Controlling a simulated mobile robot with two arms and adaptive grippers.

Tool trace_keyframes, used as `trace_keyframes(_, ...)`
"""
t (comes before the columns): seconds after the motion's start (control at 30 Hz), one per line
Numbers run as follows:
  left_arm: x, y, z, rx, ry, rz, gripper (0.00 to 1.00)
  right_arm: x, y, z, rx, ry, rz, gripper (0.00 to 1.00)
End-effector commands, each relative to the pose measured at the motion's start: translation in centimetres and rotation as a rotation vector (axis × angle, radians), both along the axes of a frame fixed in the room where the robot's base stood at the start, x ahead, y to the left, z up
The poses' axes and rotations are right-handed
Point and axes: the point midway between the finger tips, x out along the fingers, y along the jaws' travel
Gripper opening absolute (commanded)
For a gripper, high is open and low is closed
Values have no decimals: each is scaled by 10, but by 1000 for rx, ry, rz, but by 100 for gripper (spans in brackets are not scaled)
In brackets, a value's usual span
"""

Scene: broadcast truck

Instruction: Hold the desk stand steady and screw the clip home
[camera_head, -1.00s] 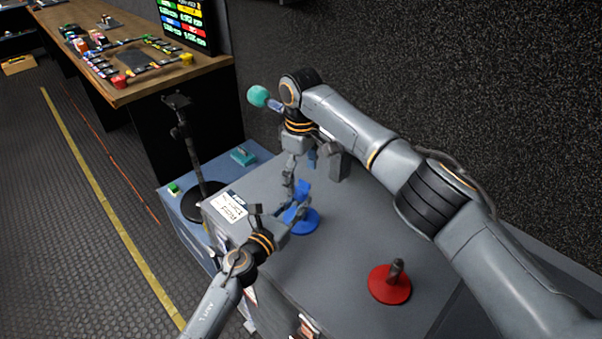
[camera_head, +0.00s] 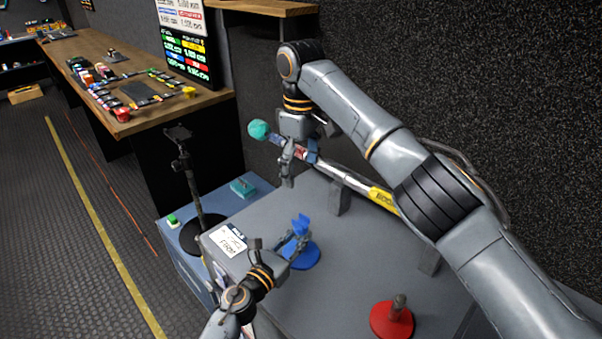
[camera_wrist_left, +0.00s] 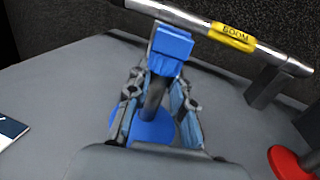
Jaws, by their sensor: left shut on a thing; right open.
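The blue desk stand (camera_head: 308,258) stands upright on the grey case top, with a dark stem seen in the left wrist view (camera_wrist_left: 153,97). The blue clip (camera_head: 301,223) sits at the top of the stem; it also shows in the left wrist view (camera_wrist_left: 172,46). Whether its thread is fully seated I cannot tell. My left gripper (camera_head: 291,244) is shut on the stand's stem, below the clip, one finger on each side. My right gripper (camera_head: 297,166) is open and empty, raised above the clip, apart from it.
A silver boom pole with a yellow label (camera_head: 383,198) lies on supports behind the stand. A teal-headed microphone (camera_head: 259,130) shows beside my right wrist. A red stand (camera_head: 392,320) is at the front right. A labelled sheet (camera_head: 228,240) lies left of my left gripper.

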Motion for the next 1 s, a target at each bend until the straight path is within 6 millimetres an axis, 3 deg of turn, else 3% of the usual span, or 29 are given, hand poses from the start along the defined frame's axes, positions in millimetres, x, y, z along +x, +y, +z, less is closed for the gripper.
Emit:
trace_keyframes(0.13,0,0,0,0,0,0,0,0,0,0,0,0,0,82)
trace_keyframes(0.17,0,0,0,0,0,0,24,0,0,0,0,0,0,82)
trace_keyframes(0.3,0,0,0,0,0,0,48,0,0,0,0,0,1,82)
trace_keyframes(0.67,-4,3,-1,2,0,0,48,0,0,0,0,0,1,82)
trace_keyframes(1.0,-57,37,-2,2,2,-1,48,0,0,0,0,0,1,82)
